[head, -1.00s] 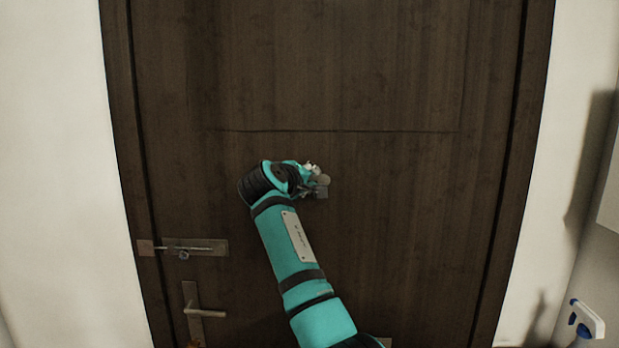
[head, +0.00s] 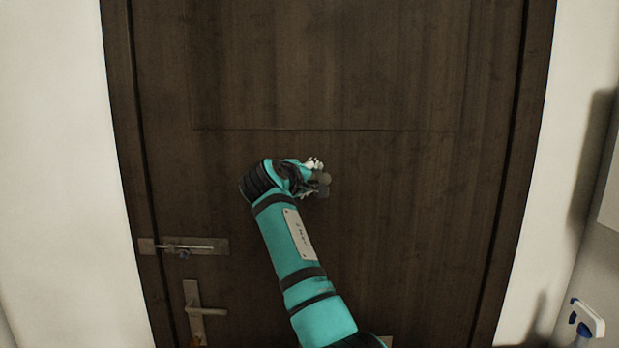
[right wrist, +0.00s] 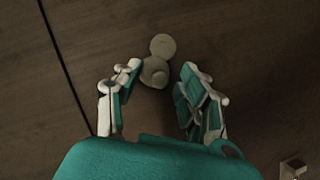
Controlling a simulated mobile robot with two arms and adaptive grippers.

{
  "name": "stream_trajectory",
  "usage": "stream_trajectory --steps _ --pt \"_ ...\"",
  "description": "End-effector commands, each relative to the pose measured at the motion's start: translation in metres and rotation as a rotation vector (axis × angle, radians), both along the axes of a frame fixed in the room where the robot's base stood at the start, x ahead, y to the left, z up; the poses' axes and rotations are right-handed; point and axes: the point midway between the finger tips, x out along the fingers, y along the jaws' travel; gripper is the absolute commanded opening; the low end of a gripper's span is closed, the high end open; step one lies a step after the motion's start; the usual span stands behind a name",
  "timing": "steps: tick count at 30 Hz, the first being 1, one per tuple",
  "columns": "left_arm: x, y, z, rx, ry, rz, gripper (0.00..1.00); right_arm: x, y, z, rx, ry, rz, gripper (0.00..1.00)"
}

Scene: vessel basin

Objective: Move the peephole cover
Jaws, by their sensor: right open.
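The peephole cover (right wrist: 163,45) is a small pale round disc on the dark wooden door. It sits just above the round peephole (right wrist: 154,72) in the right wrist view, the two touching or overlapping. My right gripper (right wrist: 161,71) is open and empty, with one finger on each side of the peephole and the cover just beyond the fingertips. I cannot tell whether a finger touches either. In the head view my right gripper (head: 316,178) is at the middle of the door, beside a small grey round piece that is partly hidden. My left gripper is out of view.
The door (head: 400,230) is closed in its dark frame. A slide bolt (head: 195,246) and a lever handle (head: 205,311) are at its left. A white and blue spray head (head: 586,319) is at the lower right. The door surface around my gripper is clear.

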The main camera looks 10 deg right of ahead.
Motion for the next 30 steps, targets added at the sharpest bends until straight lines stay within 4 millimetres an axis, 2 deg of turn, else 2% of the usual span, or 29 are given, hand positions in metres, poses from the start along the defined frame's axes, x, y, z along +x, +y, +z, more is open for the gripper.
stream_trajectory --steps 5,12,16,27,30 --pt "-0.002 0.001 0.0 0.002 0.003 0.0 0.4 -0.01 0.008 0.003 0.0 -0.004 0.001 0.42" --pt "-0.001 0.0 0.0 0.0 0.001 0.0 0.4 -0.043 0.032 0.01 0.003 -0.002 0.003 0.42" --pt "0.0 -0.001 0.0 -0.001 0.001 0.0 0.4 -0.054 0.04 0.013 0.0 0.0 0.001 0.42" --pt "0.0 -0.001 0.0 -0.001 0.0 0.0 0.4 -0.06 0.043 0.014 0.001 0.001 0.0 0.42" --pt "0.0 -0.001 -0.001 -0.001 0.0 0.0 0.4 -0.057 0.043 0.005 0.001 0.011 0.004 0.42"
